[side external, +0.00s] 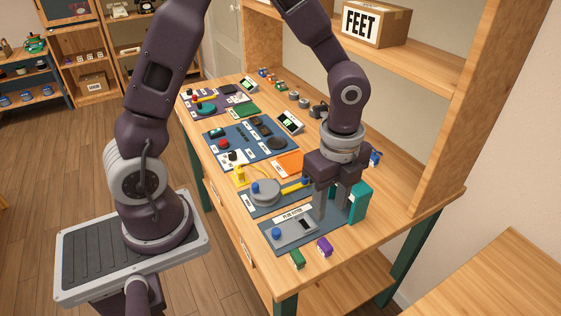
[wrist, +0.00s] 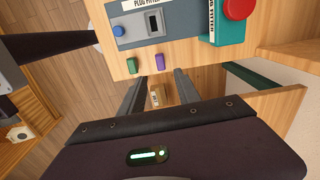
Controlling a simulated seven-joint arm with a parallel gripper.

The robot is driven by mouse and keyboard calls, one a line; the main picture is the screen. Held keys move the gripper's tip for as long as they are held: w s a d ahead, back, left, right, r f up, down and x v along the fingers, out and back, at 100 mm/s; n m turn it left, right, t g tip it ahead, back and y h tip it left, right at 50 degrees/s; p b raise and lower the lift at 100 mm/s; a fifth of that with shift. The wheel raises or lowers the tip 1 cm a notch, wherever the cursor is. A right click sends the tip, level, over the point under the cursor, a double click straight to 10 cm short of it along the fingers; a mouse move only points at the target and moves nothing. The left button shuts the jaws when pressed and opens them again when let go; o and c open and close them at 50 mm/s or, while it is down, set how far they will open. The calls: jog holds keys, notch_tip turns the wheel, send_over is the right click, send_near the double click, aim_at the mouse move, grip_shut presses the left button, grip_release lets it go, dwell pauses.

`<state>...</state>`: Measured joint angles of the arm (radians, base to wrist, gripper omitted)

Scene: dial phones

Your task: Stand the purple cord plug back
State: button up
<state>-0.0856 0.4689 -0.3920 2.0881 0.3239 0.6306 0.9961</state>
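The purple cord plug (side external: 324,246) is a small block on the bare wood by the near end of the table. It appears to lie on its side, close to the edge; it also shows in the wrist view (wrist: 159,60). A green plug (side external: 298,258) lies to its left, apart from it, and shows in the wrist view (wrist: 132,65). My gripper (side external: 331,208) points down over the right side of the plug fitter station. Its fingers (wrist: 161,76) are apart with nothing between them. The purple plug is beyond the fingertips in the wrist view, untouched.
The grey plug fitter mat (side external: 276,244) has a blue knob and a slotted block. A teal box (side external: 358,203) with a red top (wrist: 237,8) stands beside my gripper. More stations fill the table behind. A wooden shelf unit stands along the right.

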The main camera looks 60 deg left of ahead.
jog(key=s+a+r+n+t, duration=0.2)
jog(key=s+a+r+n, duration=0.1)
jog(key=s+r+n, duration=0.5)
jog(key=s+a+r+n+t, duration=0.3)
jog(key=s+r+n, duration=0.4)
jog(key=r+n, duration=0.1)
jog(key=shift+s+r+n, duration=0.35)
jog(key=shift+r+n, duration=0.05)
jog(key=shift+n, duration=0.3)
